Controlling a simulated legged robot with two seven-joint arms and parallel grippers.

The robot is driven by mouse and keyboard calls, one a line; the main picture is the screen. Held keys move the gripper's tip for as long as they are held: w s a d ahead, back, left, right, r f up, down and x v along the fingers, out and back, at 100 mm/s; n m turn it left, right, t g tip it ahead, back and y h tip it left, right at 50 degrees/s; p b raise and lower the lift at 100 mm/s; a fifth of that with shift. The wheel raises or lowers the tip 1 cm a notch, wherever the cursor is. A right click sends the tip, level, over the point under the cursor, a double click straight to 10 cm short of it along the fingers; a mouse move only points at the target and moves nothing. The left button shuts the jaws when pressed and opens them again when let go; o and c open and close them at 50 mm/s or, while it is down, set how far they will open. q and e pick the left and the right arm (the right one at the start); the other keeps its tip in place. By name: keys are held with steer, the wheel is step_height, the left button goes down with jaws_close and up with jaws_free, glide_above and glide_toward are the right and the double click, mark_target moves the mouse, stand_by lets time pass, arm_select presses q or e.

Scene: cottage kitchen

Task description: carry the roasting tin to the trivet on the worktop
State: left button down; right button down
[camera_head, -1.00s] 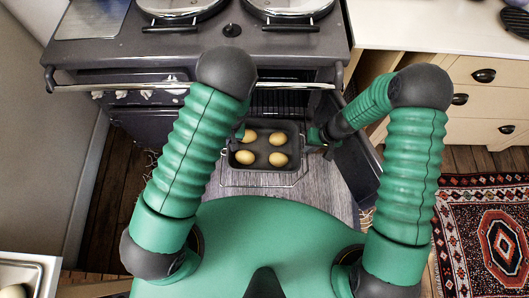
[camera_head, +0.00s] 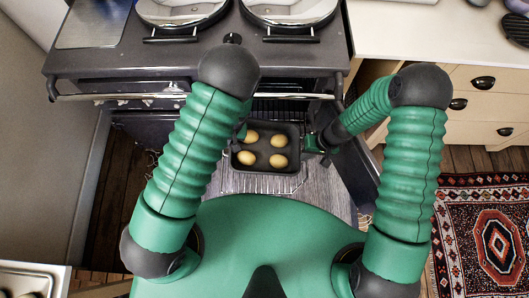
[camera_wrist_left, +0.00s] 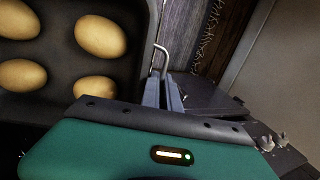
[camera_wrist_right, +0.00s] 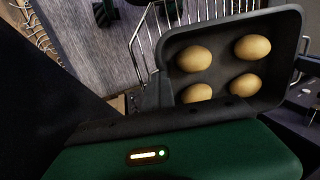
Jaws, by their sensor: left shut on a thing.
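The dark roasting tin (camera_head: 265,171) holds several potatoes, at the open oven in the head view. It also shows in the left wrist view (camera_wrist_left: 118,75) and right wrist view (camera_wrist_right: 275,98). My left gripper (camera_wrist_left: 162,92) is shut on the tin's wire handle at its left end; in the head view my left arm mostly hides it. My right gripper (camera_head: 314,145) is at the tin's right end. In the right wrist view its fingers (camera_wrist_right: 157,92) overlap the tin's edge, and their grip is unclear. A dark ribbed thing (camera_head: 516,29) on the worktop may be the trivet.
A wire oven rack (camera_head: 262,186) lies under and in front of the tin. The range cooker (camera_head: 200,58) has a front rail (camera_head: 100,97) above. The cream worktop (camera_head: 420,28) is at the right, above drawers (camera_head: 480,108). A patterned rug (camera_head: 490,235) lies below.

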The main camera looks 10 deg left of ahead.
arm_select(q)
steer(key=shift+s+r, duration=0.15)
steer(key=shift+r, duration=0.1)
arm_select(e)
steer(key=shift+d+r, duration=0.2)
steer(key=shift+d, duration=0.05)
